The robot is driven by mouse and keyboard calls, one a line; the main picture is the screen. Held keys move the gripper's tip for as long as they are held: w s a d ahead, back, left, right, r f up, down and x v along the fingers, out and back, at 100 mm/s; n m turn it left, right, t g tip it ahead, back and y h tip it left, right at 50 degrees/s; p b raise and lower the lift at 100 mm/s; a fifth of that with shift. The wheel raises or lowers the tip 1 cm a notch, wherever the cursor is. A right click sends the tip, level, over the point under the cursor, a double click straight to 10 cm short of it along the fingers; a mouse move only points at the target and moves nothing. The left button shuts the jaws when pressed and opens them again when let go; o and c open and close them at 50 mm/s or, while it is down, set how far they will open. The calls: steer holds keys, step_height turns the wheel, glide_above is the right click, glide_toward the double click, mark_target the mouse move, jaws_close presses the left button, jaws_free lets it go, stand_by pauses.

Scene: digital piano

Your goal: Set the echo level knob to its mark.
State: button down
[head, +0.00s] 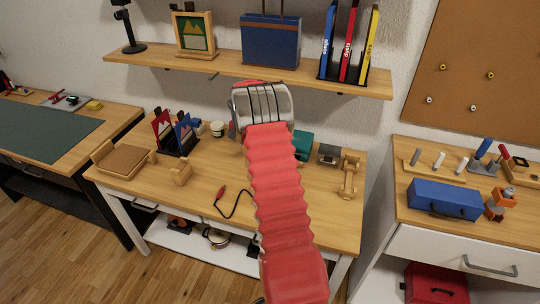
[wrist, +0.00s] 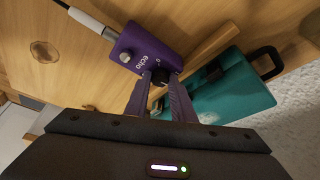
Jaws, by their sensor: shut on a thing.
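In the wrist view the purple echo box (wrist: 145,48) lies on the wooden table, with the word "echo" in white on its face. Its dark echo level knob (wrist: 160,77) sits between the fingertips of my gripper (wrist: 160,80), which is shut on it. The fingers partly cover the knob. Small white markings show on the box just beyond the knob, but they are too small to read, and I cannot tell where the knob points. In the head view my arm hides the box and the knob.
A white plug with a cable (wrist: 92,20) enters the box's upper left end. A teal case (wrist: 235,95) with a black handle stands close to the right. A round wooden piece (wrist: 43,51) lies at left. In the head view a shelf (head: 225,66) hangs above the table.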

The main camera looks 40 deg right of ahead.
steer(key=m, duration=0.2)
steer(key=m+g+y, duration=0.1)
steer(key=m, duration=0.1)
steer(key=shift+w+d+f+m, duration=0.1)
steer(key=shift+f+m, duration=0.05)
steer(key=shift+m, duration=0.15)
steer(key=shift+d+m+g+y, duration=0.15)
steer(key=shift+m+g+y, duration=0.5)
steer(key=shift+m, duration=1.05)
steer(key=shift+y, duration=0.25)
steer(key=c, duration=1.5)
jaws_free()
steer(key=shift+c, duration=0.2)
steer(key=shift+w+r+t, duration=0.1)
steer(key=shift+r+t, duration=0.1)
steer(key=shift+t, duration=0.05)
